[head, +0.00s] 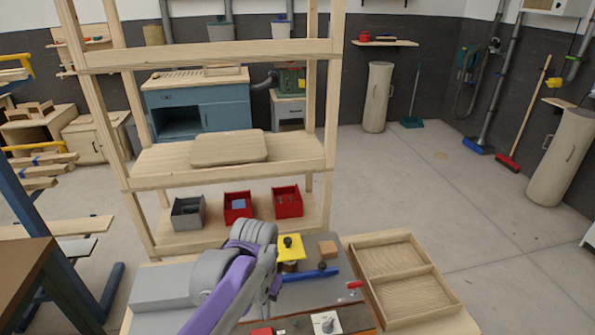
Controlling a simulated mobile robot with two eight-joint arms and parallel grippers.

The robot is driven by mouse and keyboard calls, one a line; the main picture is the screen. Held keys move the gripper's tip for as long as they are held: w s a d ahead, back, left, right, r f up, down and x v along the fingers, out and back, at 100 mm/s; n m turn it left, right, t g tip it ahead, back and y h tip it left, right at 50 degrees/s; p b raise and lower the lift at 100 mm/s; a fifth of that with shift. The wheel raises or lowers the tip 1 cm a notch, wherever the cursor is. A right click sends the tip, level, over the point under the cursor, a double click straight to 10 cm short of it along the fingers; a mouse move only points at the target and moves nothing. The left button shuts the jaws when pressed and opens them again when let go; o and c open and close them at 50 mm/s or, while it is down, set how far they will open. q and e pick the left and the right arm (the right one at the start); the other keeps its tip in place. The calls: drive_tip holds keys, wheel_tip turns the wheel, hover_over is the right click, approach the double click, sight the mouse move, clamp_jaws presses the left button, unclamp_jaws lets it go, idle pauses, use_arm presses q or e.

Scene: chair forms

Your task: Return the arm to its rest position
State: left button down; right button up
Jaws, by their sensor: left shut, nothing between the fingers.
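My left arm, grey and purple, rises from the bottom of the head view and bends at a rounded grey joint. My left gripper (273,291) hangs past that joint, over the workbench, just left of a blue-handled tool (310,274). It is shut with nothing in it. The arm's own links partly hide its fingers. My right gripper does not show.
On the bench are a yellow block with a black knob (290,249), a small wooden block (328,249) and a wooden two-part tray (438,271). A wooden shelf (150,182) stands behind, with red bins (287,201).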

use_arm(q)
drive_tip(key=s+a+f+n+t, duration=0.1)
drive_tip(key=s+a+f+t, duration=0.1)
drive_tip(key=s, duration=0.5)
drive_tip(key=s+a+f+n+t, duration=0.1)
drive_tip(key=s+a+f+t, duration=0.2)
drive_tip(key=s, duration=0.3)
drive_tip(key=shift+s+a+f+n, duration=0.4)
drive_tip(key=shift+a+f, duration=0.1)
drive_tip(key=shift+a, duration=0.3)
